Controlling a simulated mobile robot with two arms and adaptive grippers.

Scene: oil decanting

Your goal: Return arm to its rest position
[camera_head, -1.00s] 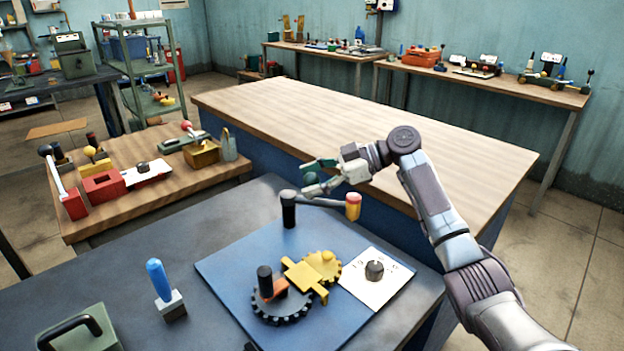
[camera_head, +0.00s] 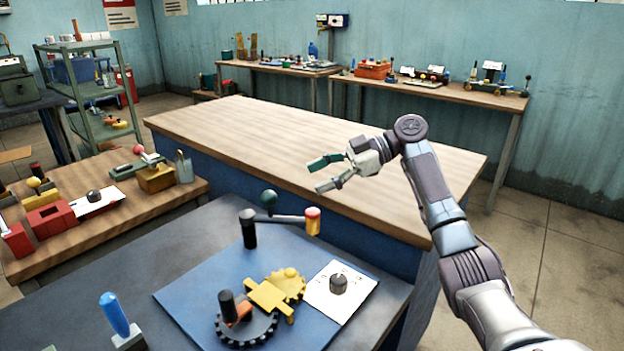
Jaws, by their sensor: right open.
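My right gripper (camera_head: 322,174) hangs in the air in front of the wooden workbench, its green-tipped fingers apart and nothing between them. It points left, and its arm comes in from the lower right. Below and left of it, a lever with a black post (camera_head: 248,230), a dark green ball and a red-and-yellow end (camera_head: 313,221) stands at the back of the blue plate (camera_head: 185,295). The gripper is apart from the lever. My left gripper is not in view.
On the blue plate are a dark gear (camera_head: 247,331), a yellow gear (camera_head: 289,283) and a white card with a knob (camera_head: 338,285). A blue-handled switch (camera_head: 115,315) stands left. The wooden bench top (camera_head: 300,140) is clear. A side table (camera_head: 120,215) holds several devices.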

